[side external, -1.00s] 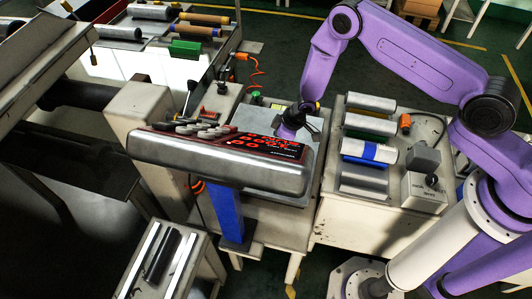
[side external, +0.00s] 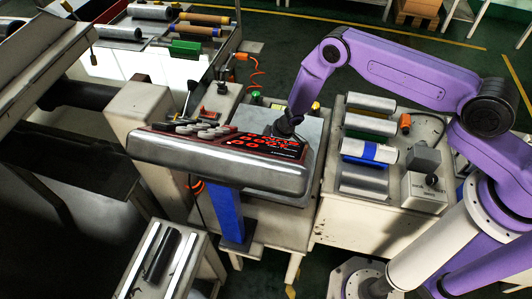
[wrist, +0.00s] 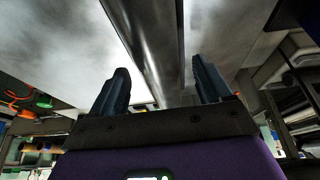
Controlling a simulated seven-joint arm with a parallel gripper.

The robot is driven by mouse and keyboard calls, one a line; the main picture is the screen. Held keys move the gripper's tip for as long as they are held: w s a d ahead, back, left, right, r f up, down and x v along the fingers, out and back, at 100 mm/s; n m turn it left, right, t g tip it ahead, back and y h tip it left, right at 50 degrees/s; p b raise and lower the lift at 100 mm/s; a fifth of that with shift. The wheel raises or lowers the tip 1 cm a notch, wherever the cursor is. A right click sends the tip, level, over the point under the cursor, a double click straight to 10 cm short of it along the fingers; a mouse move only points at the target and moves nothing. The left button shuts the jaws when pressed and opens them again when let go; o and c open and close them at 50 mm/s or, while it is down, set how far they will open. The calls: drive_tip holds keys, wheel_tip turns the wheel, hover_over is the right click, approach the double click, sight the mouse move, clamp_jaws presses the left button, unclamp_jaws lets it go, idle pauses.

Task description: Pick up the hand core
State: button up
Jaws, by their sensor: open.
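My gripper (wrist: 160,74) is open in the wrist view, with one dark finger on each side. Between and beyond the fingers runs a long, shiny grey metal piece (wrist: 152,42); I cannot tell whether it is the hand core, and no contact with the fingers shows. In the side external view my gripper is hidden behind the control console (side external: 222,168), low over the grey metal plate (side external: 312,140). No core can be made out on the visible part of that plate.
A dark cylinder (side external: 161,255) lies on a small table at lower left. The console stands close in front of my gripper.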

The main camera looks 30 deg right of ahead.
drive_tip(key=c, duration=1.3)
drive_tip(key=shift+r, duration=0.1)
drive_tip(key=shift+w+r, duration=0.1)
drive_tip(key=shift+r, duration=0.7)
drive_tip(key=s+r, duration=0.1)
drive_tip(key=r, duration=0.1)
drive_tip(key=s+d+r, duration=0.1)
drive_tip(key=s+r, duration=0.2)
drive_tip(key=r, duration=0.1)
drive_tip(key=shift+s+d+r, duration=0.15)
drive_tip(key=shift+d+r, duration=0.15)
drive_tip(key=shift+r, duration=0.1)
drive_tip(key=s+d+r, duration=0.1)
drive_tip(key=s, duration=0.2)
drive_tip(key=s+d+r, duration=0.1)
drive_tip(key=s+r, duration=0.1)
drive_tip(key=s, duration=0.1)
drive_tip(key=s+d+r, duration=0.1)
drive_tip(key=s, duration=0.2)
drive_tip(key=shift+d+r, duration=0.2)
drive_tip(key=shift+r, duration=0.05)
